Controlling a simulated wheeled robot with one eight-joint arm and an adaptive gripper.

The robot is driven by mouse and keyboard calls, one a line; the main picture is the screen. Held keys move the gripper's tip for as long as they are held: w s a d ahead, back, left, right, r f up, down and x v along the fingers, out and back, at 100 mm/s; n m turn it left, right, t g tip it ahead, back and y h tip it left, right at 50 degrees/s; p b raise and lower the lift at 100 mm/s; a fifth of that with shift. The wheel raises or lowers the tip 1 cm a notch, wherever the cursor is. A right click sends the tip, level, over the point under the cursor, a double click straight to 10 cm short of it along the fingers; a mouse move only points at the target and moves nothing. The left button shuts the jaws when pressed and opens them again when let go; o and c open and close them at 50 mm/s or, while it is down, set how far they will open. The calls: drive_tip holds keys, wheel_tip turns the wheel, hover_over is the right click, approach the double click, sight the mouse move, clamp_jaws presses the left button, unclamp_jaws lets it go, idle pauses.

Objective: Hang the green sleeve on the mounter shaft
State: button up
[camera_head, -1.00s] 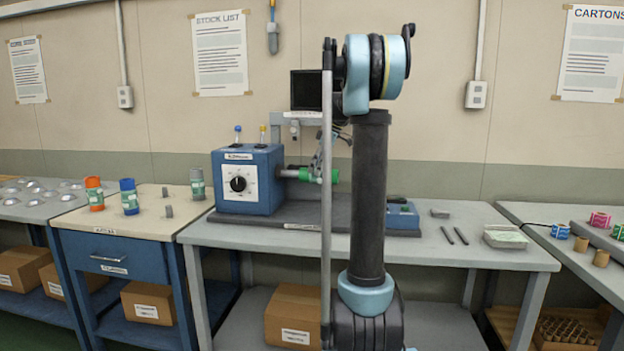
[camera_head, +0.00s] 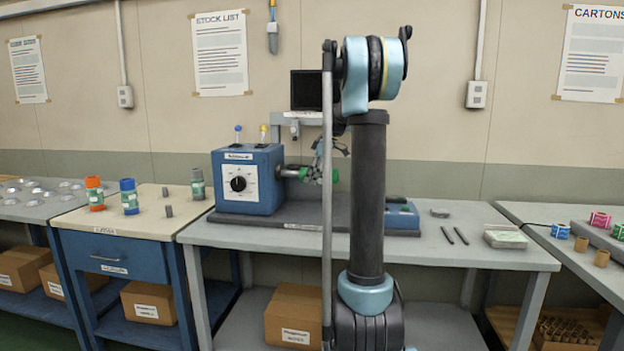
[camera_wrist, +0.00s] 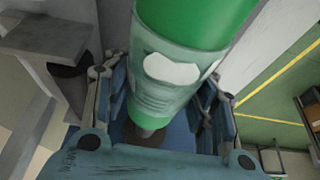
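The green sleeve (camera_head: 305,174) lies level at the outer end of the grey mounter shaft (camera_head: 286,174), which sticks out to the right of the blue machine (camera_head: 248,180). My gripper (camera_head: 320,168) is at the sleeve, partly hidden behind my grey rod. In the wrist view the sleeve (camera_wrist: 185,95), bright green with a pale label, runs between the two fingers of my gripper (camera_wrist: 160,115), which look shut on it. A grey end (camera_wrist: 145,132) shows at the sleeve's far end. I cannot tell how far the sleeve is around the shaft.
An orange sleeve (camera_head: 95,193), a blue sleeve (camera_head: 129,197) and a grey-green sleeve (camera_head: 198,184) stand upright on the left cart (camera_head: 105,225). A blue box (camera_head: 402,215), two dark pens and a pale block (camera_head: 505,237) lie on the bench (camera_head: 470,215) to the right.

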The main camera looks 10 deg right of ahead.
sight(294, 174)
drive_tip(key=shift+w+a, duration=0.4)
drive_tip(key=shift+a, duration=0.85)
drive_tip(key=shift+w+a, duration=0.35)
drive_tip(key=shift+a, duration=0.95)
drive_tip(key=shift+w+a, duration=0.4)
drive_tip(key=shift+a, duration=0.85)
drive_tip(key=o, duration=1.3)
drive_tip(key=shift+a, duration=0.15)
drive_tip(key=shift+o, duration=0.8)
drive_tip(key=shift+d+r, duration=0.15)
drive_tip(key=shift+d, duration=0.1)
drive_tip(key=v, duration=1.1)
drive_tip(key=shift+d+r, duration=0.1)
drive_tip(key=shift+r, duration=0.15)
